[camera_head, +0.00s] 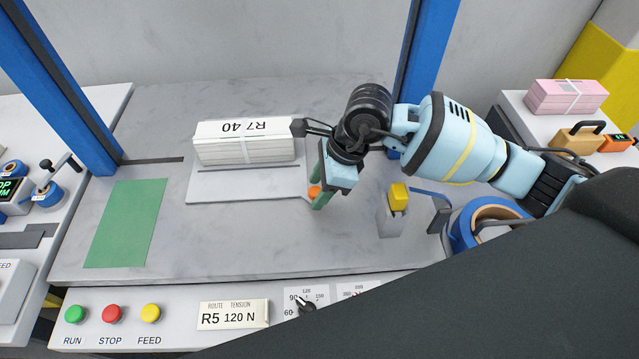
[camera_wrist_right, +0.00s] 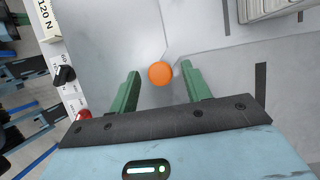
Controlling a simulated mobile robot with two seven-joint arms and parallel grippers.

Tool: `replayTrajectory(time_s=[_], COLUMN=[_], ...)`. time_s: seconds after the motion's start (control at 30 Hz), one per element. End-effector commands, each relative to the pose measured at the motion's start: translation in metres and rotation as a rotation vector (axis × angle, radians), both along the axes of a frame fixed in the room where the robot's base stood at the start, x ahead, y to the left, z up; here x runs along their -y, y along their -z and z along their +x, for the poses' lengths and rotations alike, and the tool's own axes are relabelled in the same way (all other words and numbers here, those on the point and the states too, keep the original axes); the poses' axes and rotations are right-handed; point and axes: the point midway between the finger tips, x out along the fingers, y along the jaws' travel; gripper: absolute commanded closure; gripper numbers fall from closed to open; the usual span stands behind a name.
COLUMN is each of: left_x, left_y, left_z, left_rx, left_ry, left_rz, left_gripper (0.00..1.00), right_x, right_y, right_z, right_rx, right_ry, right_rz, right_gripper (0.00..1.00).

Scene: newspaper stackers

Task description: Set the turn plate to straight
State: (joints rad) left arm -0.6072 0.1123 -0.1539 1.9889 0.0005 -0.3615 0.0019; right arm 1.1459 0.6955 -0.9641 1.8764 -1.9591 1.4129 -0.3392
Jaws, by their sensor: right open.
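The turn plate (camera_head: 250,188) is a pale grey plate on the grey table, with a dark line across it. A bundle of papers (camera_head: 245,150) with a band and an upside-down label "R7 40" lies on its back part. An orange knob (camera_head: 313,192) sits at the plate's right end; it also shows in the wrist view (camera_wrist_right: 160,74). My right gripper (camera_head: 319,194) is open, with its green fingers (camera_wrist_right: 162,82) on either side of the knob; I cannot tell if they touch it. My left gripper is not in view.
A green mat (camera_head: 126,223) lies left on the table, beyond clear surface. A yellow block (camera_head: 398,197) and a blue-rimmed roll (camera_head: 488,225) stand right. Blue posts rise at the back. The front panel has RUN, STOP and FEED buttons (camera_head: 112,314) and a dial (camera_head: 306,304).

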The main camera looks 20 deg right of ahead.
Motion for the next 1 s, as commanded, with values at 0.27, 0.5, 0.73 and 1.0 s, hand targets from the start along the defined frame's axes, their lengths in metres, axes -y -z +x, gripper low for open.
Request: replayTrajectory(time_s=[0.27,0.5,0.73,1.0], left_x=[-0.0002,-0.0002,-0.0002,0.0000], left_y=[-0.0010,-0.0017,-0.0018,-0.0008], left_z=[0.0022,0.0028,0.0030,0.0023], left_rx=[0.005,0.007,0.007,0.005], left_ry=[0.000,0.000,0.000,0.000], left_rz=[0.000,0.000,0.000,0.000], left_gripper=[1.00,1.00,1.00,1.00], right_x=[-0.0001,0.0001,0.0001,-0.0017], right_y=[-0.0001,-0.0003,-0.0004,-0.0001], right_z=[0.0000,0.0000,0.0001,0.0017], right_rx=[0.000,0.000,0.000,-0.001], right_ry=[0.000,0.000,0.000,0.002], right_rz=[0.000,0.000,0.000,0.000], right_gripper=[0.67,0.98,1.00,1.00])
